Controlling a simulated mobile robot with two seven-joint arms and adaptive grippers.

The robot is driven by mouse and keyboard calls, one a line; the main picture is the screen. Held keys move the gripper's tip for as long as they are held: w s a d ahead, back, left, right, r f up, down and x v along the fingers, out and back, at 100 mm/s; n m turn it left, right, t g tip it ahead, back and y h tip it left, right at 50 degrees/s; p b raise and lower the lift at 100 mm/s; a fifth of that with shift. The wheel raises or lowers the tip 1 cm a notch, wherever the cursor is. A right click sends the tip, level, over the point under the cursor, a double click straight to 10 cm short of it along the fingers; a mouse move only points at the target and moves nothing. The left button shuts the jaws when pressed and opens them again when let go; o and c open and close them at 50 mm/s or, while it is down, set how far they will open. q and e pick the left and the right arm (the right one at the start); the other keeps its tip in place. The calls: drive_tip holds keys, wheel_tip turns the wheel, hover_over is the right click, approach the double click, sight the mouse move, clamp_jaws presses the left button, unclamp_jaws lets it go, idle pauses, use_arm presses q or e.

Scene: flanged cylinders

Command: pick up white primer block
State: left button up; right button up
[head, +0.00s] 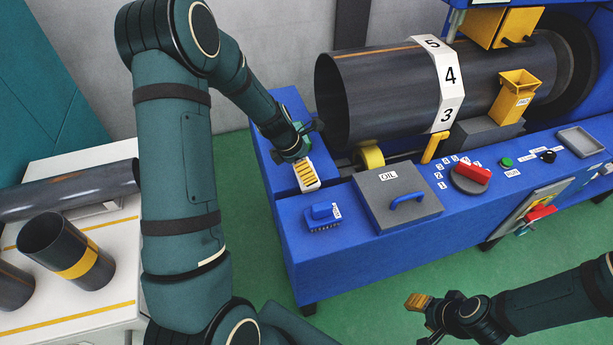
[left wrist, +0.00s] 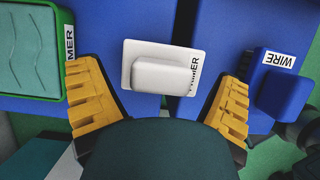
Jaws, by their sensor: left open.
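The white primer block (left wrist: 160,74) lies on the blue bench in the left wrist view, a raised white grip on a flat white plate with a partly covered label. My left gripper (left wrist: 160,88) is open, with one yellow ridged finger on each side of the block and a gap to both. In the head view my left gripper (head: 306,174) is over the left end of the blue bench and hides most of the block. My right gripper (head: 424,318) is low at the right, away from the bench; its finger gap is unclear.
A green tray (left wrist: 28,50) lies left of the block, and a blue wire brush (left wrist: 284,98) lies right of it. The grey OIL box (head: 396,203) and large dark cylinder (head: 385,95) are further right. A white table (head: 120,215) with more cylinders stands left.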

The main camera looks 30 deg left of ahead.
use_arm(q)
drive_tip(key=shift+w+d+f, duration=0.1)
drive_tip(key=shift+w+f, duration=0.05)
drive_tip(key=shift+f, duration=0.35)
drive_tip(key=c, duration=1.4)
drive_tip(key=shift+r, duration=0.15)
wheel_tip(320, 180, up, 10)
drive_tip(key=p, duration=0.2)
drive_tip(key=shift+p, duration=0.35)
